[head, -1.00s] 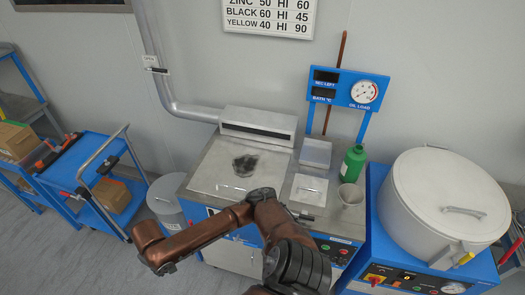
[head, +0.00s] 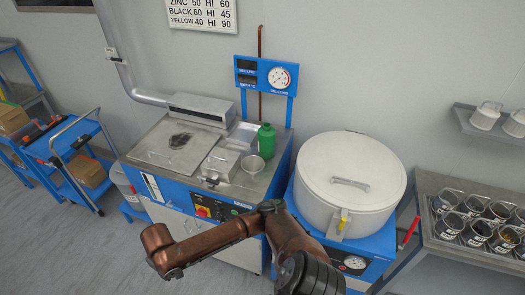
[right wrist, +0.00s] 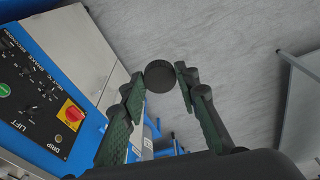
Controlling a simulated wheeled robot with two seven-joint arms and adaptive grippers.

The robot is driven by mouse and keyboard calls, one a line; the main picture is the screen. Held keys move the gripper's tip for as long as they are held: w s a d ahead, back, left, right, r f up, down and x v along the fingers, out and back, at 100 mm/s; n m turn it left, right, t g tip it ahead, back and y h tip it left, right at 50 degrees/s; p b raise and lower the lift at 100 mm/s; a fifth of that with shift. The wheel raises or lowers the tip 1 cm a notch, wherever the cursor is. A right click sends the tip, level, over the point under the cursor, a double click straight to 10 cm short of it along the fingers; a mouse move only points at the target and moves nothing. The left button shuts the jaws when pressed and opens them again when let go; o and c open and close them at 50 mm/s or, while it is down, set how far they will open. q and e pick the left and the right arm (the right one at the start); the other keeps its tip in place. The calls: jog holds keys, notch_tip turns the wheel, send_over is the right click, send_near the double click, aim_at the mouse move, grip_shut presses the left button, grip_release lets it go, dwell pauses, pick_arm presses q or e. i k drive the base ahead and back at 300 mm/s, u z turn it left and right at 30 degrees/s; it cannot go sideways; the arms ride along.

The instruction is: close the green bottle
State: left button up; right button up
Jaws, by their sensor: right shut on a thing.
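In the right wrist view my right gripper (right wrist: 163,77) is shut on a round black cap (right wrist: 160,75), held at the fingertips above the floor, near the front of the blue machine. The bottle does not show in that view. A brown arm of mine crosses the bottom of the head view, but no fingers show there. My left gripper is not in view.
A large white lidded drum (head: 350,200) stands right of the bottle. A gauge panel (head: 265,76) rises behind the bottle. A small metal box (head: 220,165) sits on the worktop left of the cup. A rack of dark cups (head: 475,225) is far right.

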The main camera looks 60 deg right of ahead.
aim_at(267, 133)
jog(key=k, duration=0.9)
jog(key=z, duration=2)
jog(key=i, duration=0.5)
